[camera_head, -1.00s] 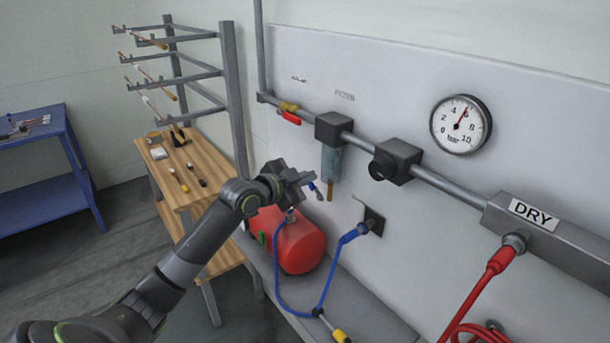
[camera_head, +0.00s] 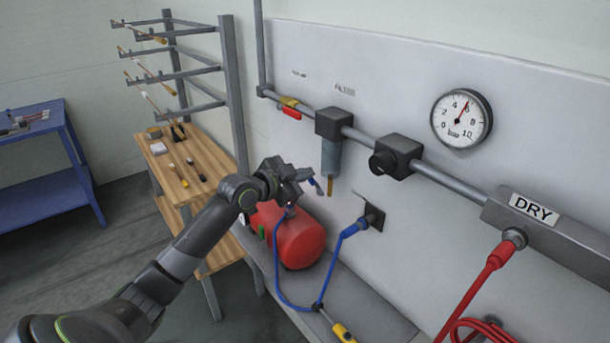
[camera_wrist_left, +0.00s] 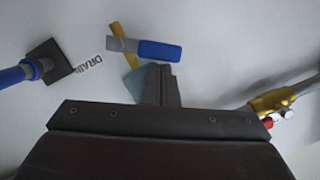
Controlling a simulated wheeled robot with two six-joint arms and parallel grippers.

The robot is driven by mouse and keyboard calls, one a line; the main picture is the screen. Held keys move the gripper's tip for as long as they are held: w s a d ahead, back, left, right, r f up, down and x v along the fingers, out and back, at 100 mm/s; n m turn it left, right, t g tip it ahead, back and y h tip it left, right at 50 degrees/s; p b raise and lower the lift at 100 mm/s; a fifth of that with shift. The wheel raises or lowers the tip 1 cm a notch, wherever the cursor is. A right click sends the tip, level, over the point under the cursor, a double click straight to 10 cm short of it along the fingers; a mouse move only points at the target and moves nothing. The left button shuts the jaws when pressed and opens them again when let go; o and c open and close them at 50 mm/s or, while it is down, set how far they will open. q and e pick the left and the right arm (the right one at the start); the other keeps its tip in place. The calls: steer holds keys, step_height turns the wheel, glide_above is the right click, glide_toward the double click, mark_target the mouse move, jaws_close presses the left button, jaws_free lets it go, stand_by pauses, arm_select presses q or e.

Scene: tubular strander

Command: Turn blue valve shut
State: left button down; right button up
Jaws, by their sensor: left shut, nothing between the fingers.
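The blue valve handle (camera_wrist_left: 160,50) lies roughly level in the left wrist view, with a grey metal end (camera_wrist_left: 122,44) on its left. In the head view the small blue valve (camera_head: 311,182) shows just past my left gripper's tips, partly hidden by the gripper. My left gripper (camera_head: 298,175) is shut and empty. In the left wrist view its closed fingers (camera_wrist_left: 160,72) end just below the blue handle; I cannot tell whether they touch it. My right gripper is not in view.
A filter bowl (camera_head: 331,160) hangs from the wall pipe close to the gripper. A black wall plate (camera_head: 374,216) holds a blue hose end. A red tank (camera_head: 300,240) sits below. A red-handled valve (camera_head: 291,113) is further left on the pipe.

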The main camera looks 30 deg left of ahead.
arm_select(q)
steer(key=shift+a+f+n, duration=0.15)
steer(key=shift+n, duration=0.15)
steer(key=shift+w+a+f+n+g+h+b, duration=0.2)
steer(key=shift+a+f+n+h+b, duration=0.25)
steer(key=shift+n+b, duration=0.4)
steer(key=shift+w+a+f+n+g+h+b, duration=0.25)
steer(key=shift+a+f+n+b, duration=0.25)
steer(key=shift+n+b, duration=0.3)
steer(key=shift+d, duration=0.1)
steer(key=s+a+r, duration=0.3)
steer(key=s+r, duration=0.3)
steer(key=s, duration=0.3)
steer(key=shift+a+r, duration=0.15)
steer(key=shift+a, duration=0.05)
